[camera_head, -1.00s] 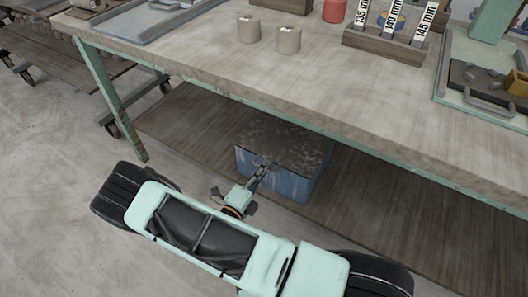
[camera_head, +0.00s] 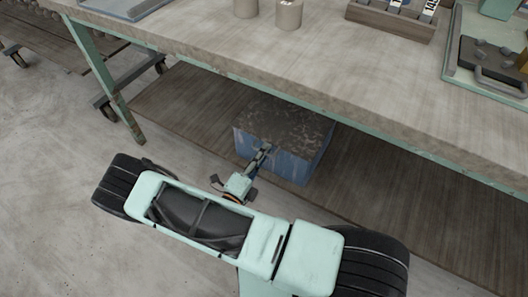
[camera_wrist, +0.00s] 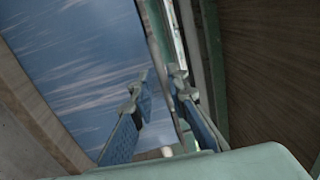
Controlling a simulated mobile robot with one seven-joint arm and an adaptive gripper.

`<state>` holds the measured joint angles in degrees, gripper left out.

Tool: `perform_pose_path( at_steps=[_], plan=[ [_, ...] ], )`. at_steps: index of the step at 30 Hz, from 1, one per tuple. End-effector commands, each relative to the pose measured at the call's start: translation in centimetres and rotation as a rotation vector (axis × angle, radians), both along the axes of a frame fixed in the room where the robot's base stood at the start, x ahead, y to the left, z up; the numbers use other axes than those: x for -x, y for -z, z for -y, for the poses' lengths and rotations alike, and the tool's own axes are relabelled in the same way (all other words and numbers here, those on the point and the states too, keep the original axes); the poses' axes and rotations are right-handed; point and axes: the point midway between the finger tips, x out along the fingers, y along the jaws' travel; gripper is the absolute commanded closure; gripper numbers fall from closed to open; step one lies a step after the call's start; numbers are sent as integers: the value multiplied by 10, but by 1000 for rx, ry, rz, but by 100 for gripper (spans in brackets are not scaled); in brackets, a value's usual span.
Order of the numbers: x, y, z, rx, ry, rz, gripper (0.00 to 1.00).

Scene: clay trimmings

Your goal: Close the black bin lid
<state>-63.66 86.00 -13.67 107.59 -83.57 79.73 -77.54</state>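The blue bin (camera_head: 294,167) stands on the wooden shelf under the table. Its dark, worn lid (camera_head: 284,122) lies about flat over the top in the head view. My gripper (camera_head: 266,148) is at the upper front edge of the bin, close to the lid's near rim. In the wrist view my gripper (camera_wrist: 160,86) shows two blue-padded fingers with a gap between them. A blue face of the bin (camera_wrist: 75,55) fills the left of that view, and a thin grey edge runs down behind the gap. I cannot tell whether the fingers touch it.
The tabletop (camera_head: 200,40) overhangs the shelf (camera_head: 185,110) above and behind the bin. Two grey cylinders (camera_head: 289,14), a wooden rack (camera_head: 392,20) and a tray (camera_head: 488,65) stand on the table. The shelf is bare to the left and right of the bin.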

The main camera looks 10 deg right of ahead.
Motion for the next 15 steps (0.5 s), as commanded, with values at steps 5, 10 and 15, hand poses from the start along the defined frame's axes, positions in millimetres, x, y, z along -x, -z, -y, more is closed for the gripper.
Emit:
perform_pose_path(
  at_steps=[5, 10, 15],
  plan=[
    [2, 0, -1, 0, 1, -1, 87],
    [14, 2, -10, -1, -1, -3, 87],
    [42, 5, -32, -2, -3, -3, 87]
  ],
)
